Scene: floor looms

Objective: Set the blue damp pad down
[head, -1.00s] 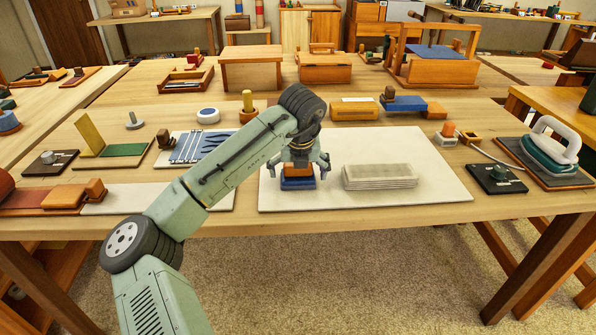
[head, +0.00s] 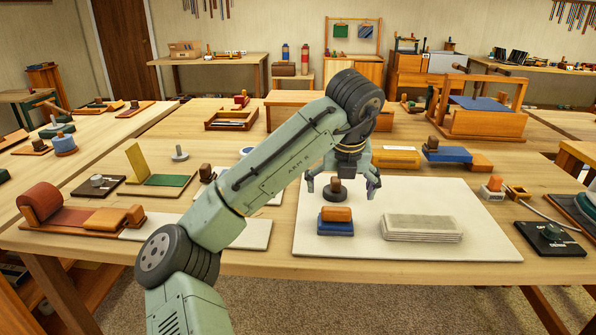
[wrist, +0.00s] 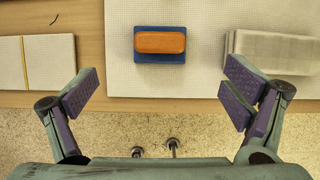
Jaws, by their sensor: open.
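The blue damp pad (head: 336,229) lies flat on the large white mat (head: 450,195), its orange grip block (head: 336,213) on top. The wrist view shows it too, as a blue edge (wrist: 160,58) around the orange block, at the upper middle. My gripper (head: 342,186) is open and empty, raised above the mat and clear of the pad. In the wrist view, the spread fingers of my gripper (wrist: 158,92) are apart from the pad, with nothing between them.
A pale layered stack (head: 421,228) lies right of the pad on the mat. A dark round piece with a brown knob (head: 335,190) shows behind the pad. A red roller (head: 40,200) and boards are at left; a black control box (head: 550,238) is at right.

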